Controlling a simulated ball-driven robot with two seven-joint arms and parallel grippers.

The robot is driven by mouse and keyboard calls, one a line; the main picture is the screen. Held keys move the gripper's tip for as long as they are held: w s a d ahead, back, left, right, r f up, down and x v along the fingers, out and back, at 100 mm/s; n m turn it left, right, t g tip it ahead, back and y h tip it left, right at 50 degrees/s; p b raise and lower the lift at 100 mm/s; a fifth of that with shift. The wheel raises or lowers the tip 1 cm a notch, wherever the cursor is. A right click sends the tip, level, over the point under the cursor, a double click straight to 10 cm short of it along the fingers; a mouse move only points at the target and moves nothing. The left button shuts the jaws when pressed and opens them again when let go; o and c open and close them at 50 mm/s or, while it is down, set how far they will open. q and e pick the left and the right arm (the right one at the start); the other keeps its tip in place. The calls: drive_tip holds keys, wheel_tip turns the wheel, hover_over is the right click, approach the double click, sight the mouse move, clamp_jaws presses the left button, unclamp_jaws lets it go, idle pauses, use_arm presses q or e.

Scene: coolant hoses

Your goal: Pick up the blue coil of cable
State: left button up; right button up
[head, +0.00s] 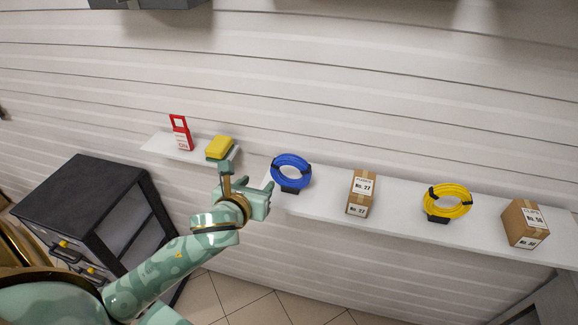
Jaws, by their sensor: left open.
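The blue coil of cable (291,167) stands upright in a small black holder on the white wall shelf, right of the picture's middle left. My left gripper (245,178) is just left of the coil, at the end of my green arm. Its fingers are apart and nothing shows between them. A gap shows between the gripper and the coil. My right gripper is not in view.
A yellow sponge (219,147) and a red and white tag (181,133) are on the left shelf. Right of the blue coil are a cardboard box (361,193), a yellow coil (447,202) and another box (525,223). A black cabinet (85,190) stands at left.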

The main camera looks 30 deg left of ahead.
sight(271, 170)
use_arm(q)
drive_tip(key=b+x, duration=0.1)
drive_tip(key=x, duration=0.8)
drive_tip(key=shift+w+f, duration=0.1)
drive_tip(key=shift+f, duration=0.05)
drive_tip(key=x, duration=0.4)
drive_tip(key=d+x, duration=0.1)
drive_tip(key=x, duration=0.1)
drive_tip(key=shift+a, duration=0.1)
drive_tip(key=shift+c, duration=0.3)
clamp_jaws()
